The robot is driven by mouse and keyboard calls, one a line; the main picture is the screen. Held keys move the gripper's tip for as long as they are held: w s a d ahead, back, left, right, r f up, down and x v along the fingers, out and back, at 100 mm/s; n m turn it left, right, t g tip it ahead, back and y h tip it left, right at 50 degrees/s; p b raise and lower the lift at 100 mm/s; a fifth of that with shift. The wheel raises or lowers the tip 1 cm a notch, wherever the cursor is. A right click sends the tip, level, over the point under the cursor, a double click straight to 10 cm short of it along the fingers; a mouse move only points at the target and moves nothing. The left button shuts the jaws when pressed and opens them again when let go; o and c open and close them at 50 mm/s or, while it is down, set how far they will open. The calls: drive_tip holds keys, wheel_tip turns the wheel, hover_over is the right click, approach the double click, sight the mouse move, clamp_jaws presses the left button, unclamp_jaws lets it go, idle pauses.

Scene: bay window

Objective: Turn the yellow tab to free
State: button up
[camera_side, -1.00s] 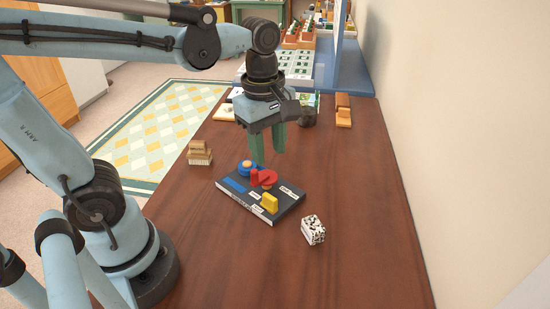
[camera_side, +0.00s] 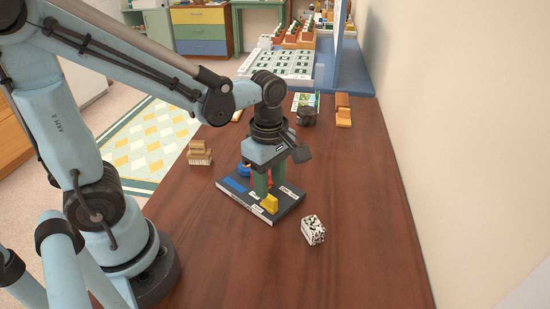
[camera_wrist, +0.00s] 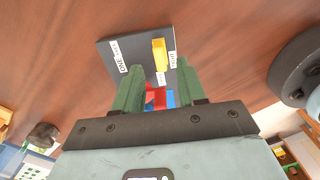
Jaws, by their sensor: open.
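The yellow tab (camera_side: 269,203) stands upright on a dark board (camera_side: 234,198) with small white labels, on the wooden table. A red piece (camera_wrist: 155,97) shows between the fingers, mostly hidden in the side view.
A blue round piece (camera_side: 244,169) is on the board, partly hidden. A black-and-white patterned block (camera_side: 313,230) stands right of the board, and a stack of tan blocks (camera_side: 200,153) stands left. A dark round object (camera_side: 306,116) is behind. The table's front is clear.

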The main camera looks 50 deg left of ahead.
sight(270, 196)
drive_tip(key=shift+f, duration=1.75)
clamp_jaws()
